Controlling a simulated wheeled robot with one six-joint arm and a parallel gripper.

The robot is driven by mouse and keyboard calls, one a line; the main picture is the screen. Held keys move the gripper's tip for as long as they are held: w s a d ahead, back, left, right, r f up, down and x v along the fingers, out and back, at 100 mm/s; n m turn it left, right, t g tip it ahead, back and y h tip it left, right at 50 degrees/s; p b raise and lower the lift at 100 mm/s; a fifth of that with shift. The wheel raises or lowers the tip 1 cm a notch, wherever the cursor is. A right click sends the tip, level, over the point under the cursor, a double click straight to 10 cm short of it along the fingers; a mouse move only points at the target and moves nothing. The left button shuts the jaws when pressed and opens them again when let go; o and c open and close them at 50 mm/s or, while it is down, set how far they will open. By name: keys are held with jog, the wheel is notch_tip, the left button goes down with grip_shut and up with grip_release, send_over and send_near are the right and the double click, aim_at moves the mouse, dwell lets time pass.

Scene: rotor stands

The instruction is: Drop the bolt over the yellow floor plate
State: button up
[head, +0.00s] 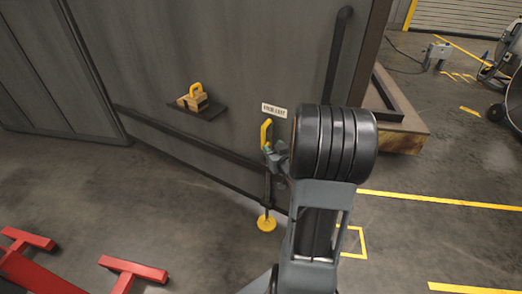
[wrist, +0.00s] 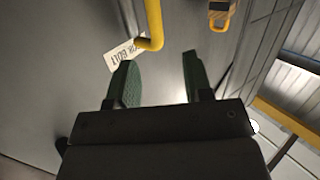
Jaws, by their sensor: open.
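The bolt is a dark upright rod with a bent yellow handle (head: 265,133) on a large grey panel. Its lower part (head: 267,188) runs down toward the round yellow floor plate (head: 266,224). I cannot tell whether the rod's end touches the plate. My gripper (head: 276,154) is at the handle's lower end, partly hidden behind my own arm. In the wrist view my gripper (wrist: 158,68) has its two green fingers spread with nothing between them. The yellow handle (wrist: 153,20) ends just beyond the fingertips, apart from them.
A white label (head: 274,110) is beside the handle. A small dark shelf (head: 210,112) on the panel holds a block with a yellow loop (head: 194,95). Red stand legs (head: 135,268) lie at the lower left. A wooden-edged base (head: 405,139) is at right.

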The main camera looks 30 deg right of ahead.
aim_at(264, 139)
jog(key=shift+t, duration=0.9)
jog(key=w+d+f+b, duration=0.1)
jog(key=w, duration=0.3)
jog(key=w+d+f+b, duration=0.1)
jog(key=w, duration=0.3)
jog(key=w+d+f+b, duration=0.1)
jog(key=w, duration=0.3)
jog(key=shift+w+f+b, duration=0.1)
jog(key=shift+b, duration=0.2)
grip_shut()
